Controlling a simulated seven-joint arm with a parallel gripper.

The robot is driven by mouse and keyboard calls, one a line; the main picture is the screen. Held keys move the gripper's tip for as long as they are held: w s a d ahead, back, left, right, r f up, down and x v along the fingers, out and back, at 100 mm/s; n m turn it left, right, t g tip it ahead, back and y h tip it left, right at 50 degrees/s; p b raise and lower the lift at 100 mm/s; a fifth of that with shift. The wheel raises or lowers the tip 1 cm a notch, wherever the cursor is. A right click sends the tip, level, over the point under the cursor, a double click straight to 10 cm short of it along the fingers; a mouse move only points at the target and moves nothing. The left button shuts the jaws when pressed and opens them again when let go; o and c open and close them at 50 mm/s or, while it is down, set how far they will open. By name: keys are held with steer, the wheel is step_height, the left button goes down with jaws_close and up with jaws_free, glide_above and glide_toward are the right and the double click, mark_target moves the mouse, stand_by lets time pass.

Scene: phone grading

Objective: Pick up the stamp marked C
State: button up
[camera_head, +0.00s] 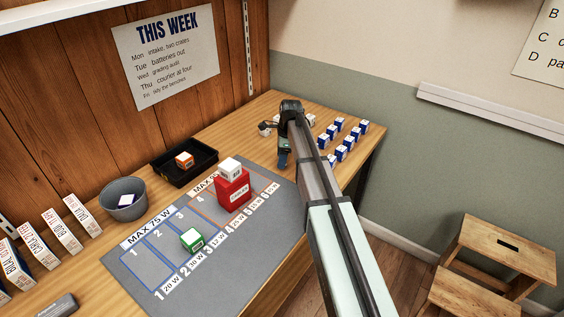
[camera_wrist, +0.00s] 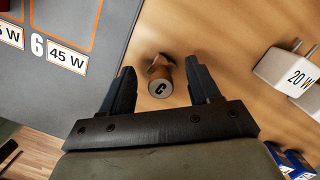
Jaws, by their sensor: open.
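The stamp marked C (camera_wrist: 161,85) shows in the wrist view, with a round pale end bearing a black C and a brown body behind it. It stands on the bare wooden table, close to the grey mat's edge. My gripper (camera_wrist: 162,80) is open, with one dark finger on each side of the stamp and a gap visible on both sides. In the head view my gripper (camera_head: 284,160) is over the table just past the mat's far right end. I cannot make out the stamp there; my arm and gripper likely cover it.
A white 20 W charger (camera_wrist: 290,72) lies right of the stamp in the wrist view. Several blue-and-white boxes (camera_head: 341,152) stand right of my gripper. The grey mat (camera_head: 225,270) holds a red box (camera_head: 232,193) and a green box (camera_head: 192,239). A black tray (camera_head: 163,172) is behind.

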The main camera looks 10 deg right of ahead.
steer(key=shift+a+f, duration=0.1)
steer(key=shift+f, duration=0.5)
steer(key=c, duration=0.9)
steer(key=shift+c, duration=0.2)
